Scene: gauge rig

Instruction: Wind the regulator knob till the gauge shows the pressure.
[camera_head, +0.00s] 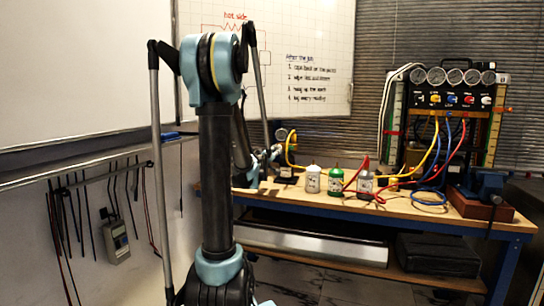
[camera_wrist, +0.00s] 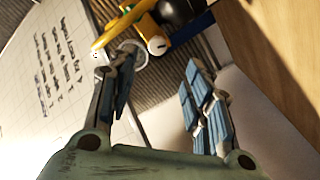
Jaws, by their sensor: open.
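A small gauge (camera_head: 281,134) with a pale face stands at the left end of the bench, with a yellow hose beside it. Its reading is too small to make out. My gripper (camera_head: 268,155) is close by on its left, partly hidden behind my arm. In the wrist view my gripper (camera_wrist: 163,80) is open, with blue-padded fingers apart and nothing between them. Beyond the fingertips are a dark rounded part (camera_wrist: 178,10), a yellow part (camera_wrist: 120,27) and a small white disc (camera_wrist: 157,45). I cannot tell which part is the regulator knob.
The bench (camera_head: 410,212) bears white (camera_head: 313,180) and green (camera_head: 335,181) bottles, loose hoses and a vise (camera_head: 487,190). A panel with several gauges (camera_head: 454,76) stands at the back right. A whiteboard (camera_head: 320,50) is behind. A wooden surface (camera_wrist: 285,70) fills the wrist view's right.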

